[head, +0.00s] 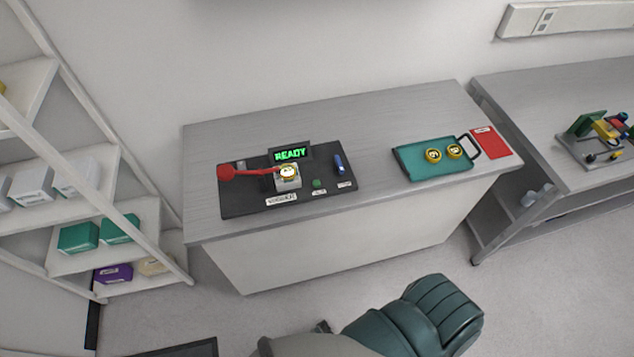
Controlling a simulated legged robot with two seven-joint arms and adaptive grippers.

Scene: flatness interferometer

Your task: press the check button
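The interferometer is a dark base plate (240,205) on the grey workbench. A small green button (317,184) stands at its front right, with a white label below it that is too small to read. A display (290,154) at the back glows green with "READY". A red-knobbed lever (226,172) reaches over a grey block (288,184), with a round gold-rimmed piece (288,172) on top. A blue handle (339,164) is at the right. Neither gripper shows in the head view, and nothing touches the button.
A teal tray (411,168) with two gold-rimmed round pieces (433,155) and a red card (490,142) lie right on the workbench (230,130). Shelves with boxes (78,237) stand left. Another bench (570,90) stands right. Floor in front is partly clear.

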